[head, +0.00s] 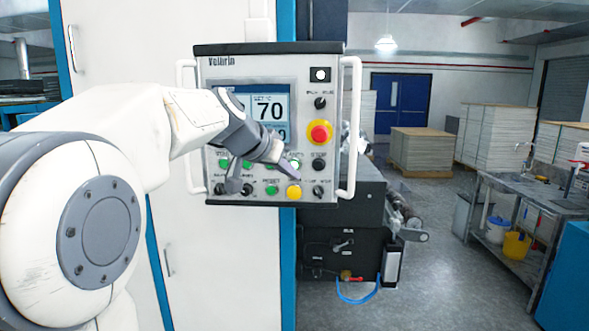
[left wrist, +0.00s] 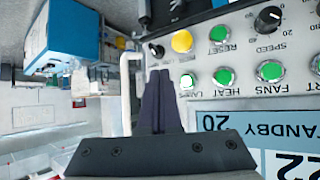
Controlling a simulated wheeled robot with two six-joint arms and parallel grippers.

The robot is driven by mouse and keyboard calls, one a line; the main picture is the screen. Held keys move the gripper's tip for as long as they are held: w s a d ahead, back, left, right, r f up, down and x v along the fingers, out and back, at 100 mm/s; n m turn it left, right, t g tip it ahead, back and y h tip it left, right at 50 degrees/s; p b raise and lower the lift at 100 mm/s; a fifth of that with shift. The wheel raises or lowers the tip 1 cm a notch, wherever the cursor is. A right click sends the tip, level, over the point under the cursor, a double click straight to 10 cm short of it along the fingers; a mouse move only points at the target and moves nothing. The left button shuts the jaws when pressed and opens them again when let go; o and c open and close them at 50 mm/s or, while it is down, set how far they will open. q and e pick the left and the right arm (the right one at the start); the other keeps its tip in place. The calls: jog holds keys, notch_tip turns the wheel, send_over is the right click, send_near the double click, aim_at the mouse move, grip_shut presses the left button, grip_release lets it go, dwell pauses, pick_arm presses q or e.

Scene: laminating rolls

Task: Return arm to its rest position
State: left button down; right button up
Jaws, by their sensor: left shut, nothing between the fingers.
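My left arm reaches in from the left of the head view. Its gripper (head: 294,178) is in front of the lower right part of a grey control panel (head: 225,70). In the left wrist view the two dark fingers (left wrist: 158,82) lie together with nothing between them. I cannot tell whether the tips touch the panel. The panel's screen (head: 271,108) reads 70 and is partly hidden by the arm. My right gripper is not in view.
A red emergency button (head: 319,132) and white side handles (head: 351,128) stand out from the panel. A dark machine (head: 345,235) stands below and behind it. A sink bench (head: 530,200) and stacked sheets (head: 421,150) are at the right, with open floor (head: 450,270) between.

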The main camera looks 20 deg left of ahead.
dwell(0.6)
pick_arm(q)
jog(key=s+d+f+m+g+h+b, duration=0.15)
jog(key=s+d+f+g, duration=0.45)
jog(key=s+d+f, duration=1.05)
jog(key=s+f+m+g+y, duration=0.1)
jog(key=s+f+g, duration=0.1)
jog(key=s+f, duration=0.5)
jog(key=s+d+f+m+g+y, duration=0.1)
jog(key=s+f+m+g+y, duration=0.1)
jog(key=s+f, duration=0.4)
jog(key=s, duration=0.5)
jog(key=shift+f+b, duration=0.3)
jog(key=shift+f, duration=0.05)
jog(key=shift+d, duration=0.1)
